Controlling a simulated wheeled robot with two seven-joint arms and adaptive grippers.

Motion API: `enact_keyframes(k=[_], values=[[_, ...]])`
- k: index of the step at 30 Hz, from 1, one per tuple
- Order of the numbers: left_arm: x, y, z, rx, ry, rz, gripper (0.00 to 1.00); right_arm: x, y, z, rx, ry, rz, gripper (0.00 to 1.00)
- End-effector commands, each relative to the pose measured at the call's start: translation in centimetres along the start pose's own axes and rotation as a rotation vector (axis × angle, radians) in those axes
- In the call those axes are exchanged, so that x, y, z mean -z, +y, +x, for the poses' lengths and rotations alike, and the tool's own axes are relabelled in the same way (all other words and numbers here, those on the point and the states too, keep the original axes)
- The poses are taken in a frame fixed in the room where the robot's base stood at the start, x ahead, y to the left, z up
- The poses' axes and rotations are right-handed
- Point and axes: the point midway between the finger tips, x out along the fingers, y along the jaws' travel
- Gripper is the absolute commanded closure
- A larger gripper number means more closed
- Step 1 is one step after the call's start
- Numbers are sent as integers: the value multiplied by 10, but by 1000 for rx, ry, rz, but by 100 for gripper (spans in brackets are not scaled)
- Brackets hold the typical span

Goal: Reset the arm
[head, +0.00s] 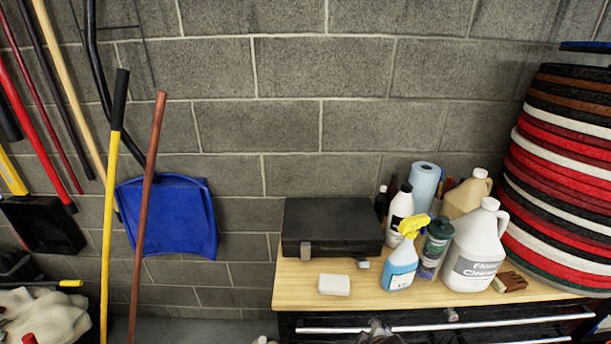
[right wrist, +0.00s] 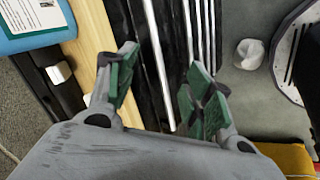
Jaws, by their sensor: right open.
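My right gripper (right wrist: 160,78) is open in the right wrist view, with its green-padded fingers apart and nothing between them. It is in front of the dark drawer fronts of the workbench, beside the edge of the wooden top. A small grey part at the bottom of the head view, in front of the drawers, may be this gripper, but it is too cut off to tell. My left gripper does not show in either view.
The wooden bench top (head: 300,293) holds a black case (head: 330,225), a white block (head: 334,285), a spray bottle (head: 401,265) and a white jug (head: 474,250). Stacked pads (head: 565,170) stand at right. A blue dustpan (head: 180,225) and several handles line the left wall.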

Motion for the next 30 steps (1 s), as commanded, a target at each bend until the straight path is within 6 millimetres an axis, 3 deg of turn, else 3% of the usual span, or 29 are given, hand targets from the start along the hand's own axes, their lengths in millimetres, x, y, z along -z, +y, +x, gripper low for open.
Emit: enact_keyframes(k=[13,30], values=[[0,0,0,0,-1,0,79,-61,-34,-30,204,-88,579,48],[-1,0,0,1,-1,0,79,-90,-52,-53,298,-169,885,48]])
